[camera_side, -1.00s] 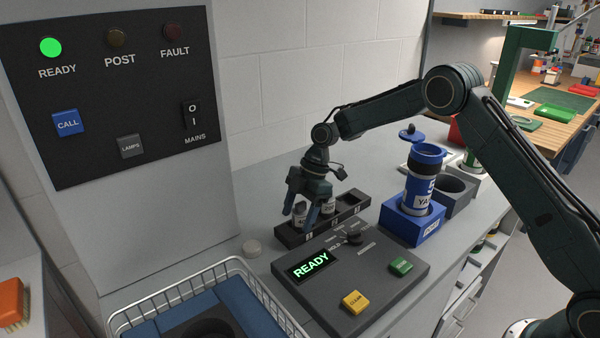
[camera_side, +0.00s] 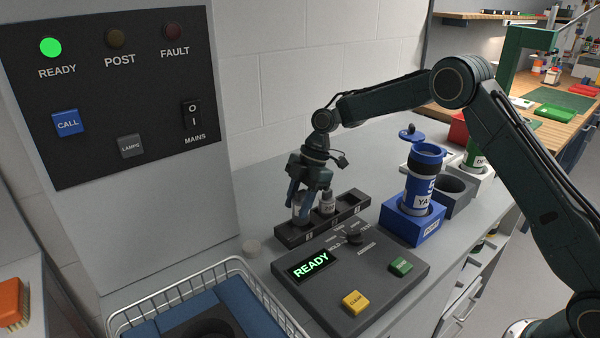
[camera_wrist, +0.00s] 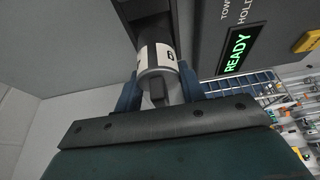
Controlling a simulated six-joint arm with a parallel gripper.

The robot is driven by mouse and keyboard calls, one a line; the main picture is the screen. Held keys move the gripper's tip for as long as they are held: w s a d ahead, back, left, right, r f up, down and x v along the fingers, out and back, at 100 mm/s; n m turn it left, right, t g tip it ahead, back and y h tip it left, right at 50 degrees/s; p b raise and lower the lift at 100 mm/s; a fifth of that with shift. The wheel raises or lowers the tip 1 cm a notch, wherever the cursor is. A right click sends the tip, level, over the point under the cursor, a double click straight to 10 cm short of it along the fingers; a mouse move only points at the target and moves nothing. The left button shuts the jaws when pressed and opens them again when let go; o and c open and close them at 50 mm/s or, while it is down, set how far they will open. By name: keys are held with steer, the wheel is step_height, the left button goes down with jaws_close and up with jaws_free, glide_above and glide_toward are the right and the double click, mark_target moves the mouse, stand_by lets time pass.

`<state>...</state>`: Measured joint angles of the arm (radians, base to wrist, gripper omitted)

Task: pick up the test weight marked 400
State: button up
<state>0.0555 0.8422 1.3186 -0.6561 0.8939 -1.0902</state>
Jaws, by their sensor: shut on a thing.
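My gripper (camera_side: 303,205) points down at the dark weight rack (camera_side: 294,237) and is shut on the weight at the rack's left end (camera_side: 300,212). This held weight is a small pale cylinder; in the wrist view (camera_wrist: 158,58) it has a white label with one dark character showing, and I cannot read a full number. It appears to be still in or just over its slot; I cannot tell whether it is lifted. A second grey weight with a pale label (camera_side: 327,203) stands in the rack just right of my gripper. The rack's right slot looks empty.
In front of the rack is a grey control box (camera_side: 350,282) with a lit READY display. A blue block (camera_side: 412,226) holding a blue tube stands to the right. A wire basket (camera_side: 262,292) is at front left.

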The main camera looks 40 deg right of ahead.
step_height(320, 180, up, 7)
steer(key=shift+f, duration=0.1)
stand_by(0.3)
